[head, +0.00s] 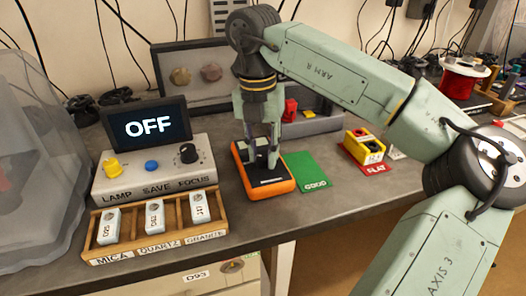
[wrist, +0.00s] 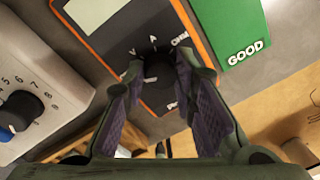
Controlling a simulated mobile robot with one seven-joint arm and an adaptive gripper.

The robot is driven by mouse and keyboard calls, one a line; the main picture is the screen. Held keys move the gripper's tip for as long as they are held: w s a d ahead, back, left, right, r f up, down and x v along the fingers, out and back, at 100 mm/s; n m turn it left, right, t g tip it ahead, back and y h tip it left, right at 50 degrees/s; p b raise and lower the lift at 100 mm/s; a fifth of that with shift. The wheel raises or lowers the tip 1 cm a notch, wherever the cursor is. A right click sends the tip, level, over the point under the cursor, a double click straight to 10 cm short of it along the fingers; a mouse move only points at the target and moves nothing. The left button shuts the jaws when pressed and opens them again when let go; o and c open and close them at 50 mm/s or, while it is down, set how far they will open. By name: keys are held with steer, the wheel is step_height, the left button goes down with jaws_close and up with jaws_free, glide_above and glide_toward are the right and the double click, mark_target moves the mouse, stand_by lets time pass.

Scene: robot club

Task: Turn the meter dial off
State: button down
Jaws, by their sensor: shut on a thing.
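The meter (head: 250,187) is an orange-edged dark handheld unit lying on the bench. In the wrist view the meter (wrist: 205,55) shows its pale screen, the letters V, A and OHM, and a round black dial (wrist: 158,70). My gripper (head: 262,160) reaches down onto the meter from above. In the wrist view my gripper (wrist: 157,75) has one finger on each side of the dial and is shut on it. The fingers hide the dial's sides and part of its markings, so I cannot tell which mark it points to.
A green GOOD mat (head: 307,171) lies right of the meter, and a yellow battery-like block (head: 364,147) sits on the red FLAT mat (head: 370,165). To the left are a knobbed control box (head: 140,165) with an OFF screen (head: 146,123) and a wooden sample tray (head: 180,222).

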mark_target(259, 155)
stand_by(0.5)
steer(key=c, duration=1.3)
jaws_free()
steer(key=shift+r, duration=0.15)
step_height(259, 155, up, 12)
steer(key=shift+a, duration=0.35)
steer(key=shift+w, duration=0.1)
